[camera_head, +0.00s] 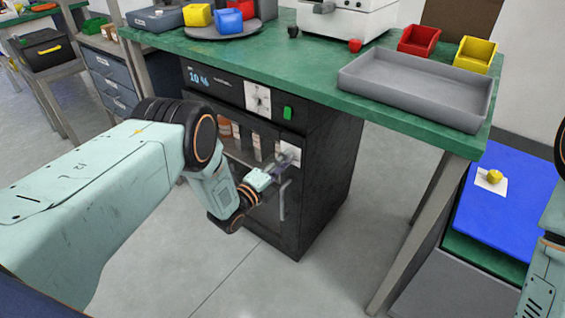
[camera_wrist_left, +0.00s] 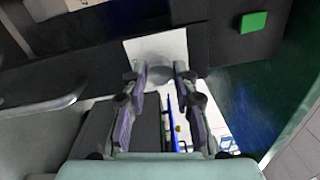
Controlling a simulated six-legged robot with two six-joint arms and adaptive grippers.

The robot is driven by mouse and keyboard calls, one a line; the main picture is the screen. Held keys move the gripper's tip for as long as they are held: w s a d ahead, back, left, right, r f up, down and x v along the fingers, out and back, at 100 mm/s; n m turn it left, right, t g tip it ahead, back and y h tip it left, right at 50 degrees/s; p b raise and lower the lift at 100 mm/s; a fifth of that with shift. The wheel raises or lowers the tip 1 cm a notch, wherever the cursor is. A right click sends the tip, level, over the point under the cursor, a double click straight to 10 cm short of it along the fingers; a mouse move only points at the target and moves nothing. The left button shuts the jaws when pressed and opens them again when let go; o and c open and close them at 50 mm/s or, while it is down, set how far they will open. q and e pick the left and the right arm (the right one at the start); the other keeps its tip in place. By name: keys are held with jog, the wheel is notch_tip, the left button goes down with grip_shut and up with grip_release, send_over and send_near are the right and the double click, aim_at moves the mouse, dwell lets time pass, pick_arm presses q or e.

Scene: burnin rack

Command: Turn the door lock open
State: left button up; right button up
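The black burn-in cabinet (camera_head: 325,150) stands under the green bench. Its door lock is a grey knob on a white plate (camera_head: 291,151), at the door's upper right. My left gripper (camera_head: 280,164) is at the lock, pointing at the plate. In the left wrist view its two fingers (camera_wrist_left: 161,72) are apart, one each side of the round grey knob (camera_wrist_left: 157,75). A small gap seems to show at the right finger; firm contact cannot be told. The door looks shut, with its bar handle (camera_head: 283,200) below the lock. My right gripper is out of view.
The cabinet's top panel has a display, a dial (camera_head: 258,98) and a green button (camera_head: 288,113). Bottles show behind the door glass. A grey tray (camera_head: 415,111) and bins sit on the bench (camera_head: 250,60). A bench leg (camera_head: 418,238) stands right of the cabinet; floor in front is clear.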

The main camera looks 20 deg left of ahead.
pick_arm(q)
jog(key=o, duration=0.4)
jog(key=shift+s, duration=0.1)
jog(key=v, duration=1.1)
jog(key=shift+s+a, duration=0.2)
jog(key=shift+s, duration=0.15)
jog(key=shift+f, duration=0.1)
